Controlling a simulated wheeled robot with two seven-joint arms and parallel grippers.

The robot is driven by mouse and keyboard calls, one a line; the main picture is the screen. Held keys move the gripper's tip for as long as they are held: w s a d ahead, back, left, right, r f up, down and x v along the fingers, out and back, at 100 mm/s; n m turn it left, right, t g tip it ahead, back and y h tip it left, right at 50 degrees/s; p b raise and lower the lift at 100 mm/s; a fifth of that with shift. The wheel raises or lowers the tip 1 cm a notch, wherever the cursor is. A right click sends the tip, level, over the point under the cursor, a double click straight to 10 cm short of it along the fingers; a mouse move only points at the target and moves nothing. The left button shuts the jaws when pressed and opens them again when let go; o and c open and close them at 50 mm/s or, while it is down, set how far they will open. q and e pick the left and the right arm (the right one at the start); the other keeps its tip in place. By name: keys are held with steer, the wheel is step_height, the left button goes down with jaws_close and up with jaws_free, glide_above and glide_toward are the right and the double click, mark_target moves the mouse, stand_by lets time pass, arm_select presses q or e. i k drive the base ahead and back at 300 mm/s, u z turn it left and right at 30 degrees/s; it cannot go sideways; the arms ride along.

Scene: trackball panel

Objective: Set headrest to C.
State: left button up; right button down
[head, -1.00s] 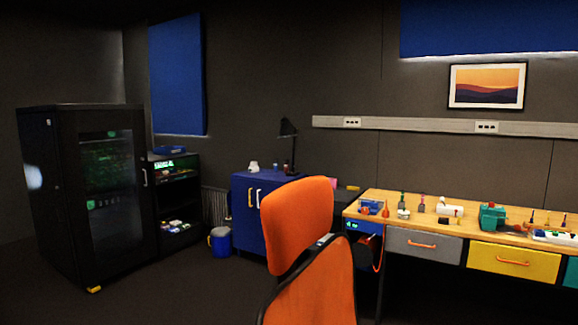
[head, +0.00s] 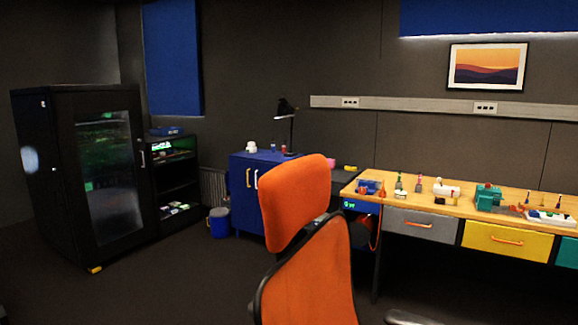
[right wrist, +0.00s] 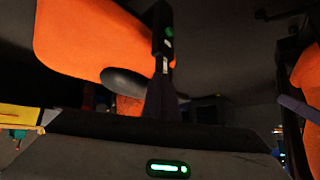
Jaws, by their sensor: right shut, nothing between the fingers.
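The headrest (head: 295,198) is an orange cushion on top of the orange chair's backrest (head: 312,275), seen in the head view. A dark support joins the two. No letter marks are legible on it. In the right wrist view my right gripper (right wrist: 163,12) is shut and empty, its dark fingers rising above a grey housing with a green light. A large orange cushion (right wrist: 90,40) lies behind the fingers, with a dark rounded part below it. I cannot tell which chair part this is, or whether I touch it. My left gripper is not in view.
A wooden workbench (head: 460,192) with grey and yellow drawers and several small items stands right of the chair. A blue cabinet (head: 246,205) and blue bin (head: 219,222) stand behind it. A black glass-door cabinet (head: 50,175) is at left. Floor between is clear.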

mark_target(295, 193)
steer(key=k, duration=0.5)
steer(key=z, duration=1.9)
steer(key=k, duration=0.8)
steer(key=u, duration=0.7)
steer(key=i, duration=0.5)
